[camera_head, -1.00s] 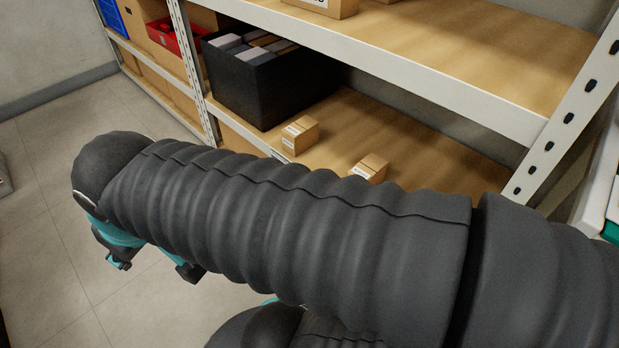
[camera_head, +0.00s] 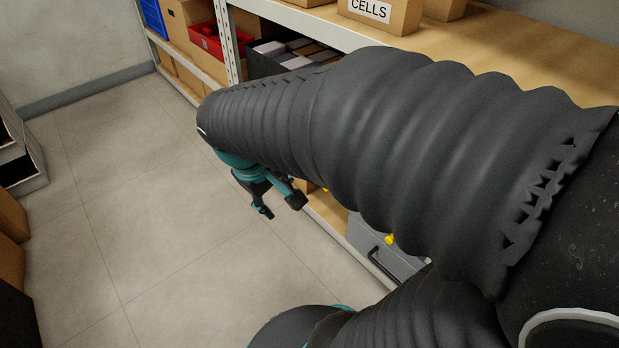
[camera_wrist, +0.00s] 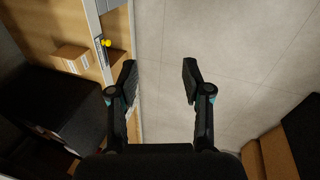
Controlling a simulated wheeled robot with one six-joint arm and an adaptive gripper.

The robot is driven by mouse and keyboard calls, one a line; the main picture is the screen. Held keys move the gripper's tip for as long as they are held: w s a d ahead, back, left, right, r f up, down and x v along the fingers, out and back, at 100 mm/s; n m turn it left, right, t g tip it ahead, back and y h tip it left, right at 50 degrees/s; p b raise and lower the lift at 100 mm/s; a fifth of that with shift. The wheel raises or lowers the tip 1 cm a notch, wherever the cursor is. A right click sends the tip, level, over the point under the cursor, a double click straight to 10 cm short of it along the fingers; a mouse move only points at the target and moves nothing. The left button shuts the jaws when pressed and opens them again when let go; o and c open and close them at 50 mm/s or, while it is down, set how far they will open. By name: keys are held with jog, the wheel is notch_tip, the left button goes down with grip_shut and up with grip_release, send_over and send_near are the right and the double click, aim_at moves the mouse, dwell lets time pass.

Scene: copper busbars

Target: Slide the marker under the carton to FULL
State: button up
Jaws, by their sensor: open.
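My gripper (camera_wrist: 160,72) is open and empty, with bare floor between its fingers in the wrist view. In the head view my gripper (camera_head: 281,205) hangs below my arm in front of the shelving. A yellow knob (camera_wrist: 106,43), which looks like the marker, sits at the shelf's front edge, left of and apart from the left finger. A small brown carton (camera_wrist: 72,58) with a white label lies on the shelf behind it. In the head view one yellow knob (camera_head: 390,239) shows below my arm and another (camera_head: 325,190) is partly hidden. No FULL mark is readable.
A shelf board (camera_wrist: 121,18) runs along the left of the wrist view. A black bin (camera_wrist: 35,92) stands beside the carton. Brown boxes (camera_wrist: 278,148) stand at lower right. A carton marked CELLS (camera_head: 380,14) is on the upper shelf.

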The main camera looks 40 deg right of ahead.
jog(key=w+d+f+n+g+h+p, duration=0.1)
jog(key=w+d+f+n+g+h, duration=0.5)
jog(key=w+d+f+h, duration=0.55)
jog(key=w+f+n+t+h, duration=0.25)
jog(key=f+n, duration=0.25)
jog(key=f, duration=0.5)
jog(key=w+f+n+t+h, duration=0.1)
jog(key=w+f+n+t, duration=0.1)
jog(key=f+n+t, duration=0.5)
jog(key=w+d+f+m+g+p, duration=0.1)
jog(key=d+f+g+p, duration=0.1)
jog(key=d, duration=1.1)
jog(key=shift+d+g, duration=0.3)
jog(key=shift+g, duration=0.25)
jog(key=shift+w+f, duration=0.1)
grip_shut()
jog(key=shift+w, duration=0.1)
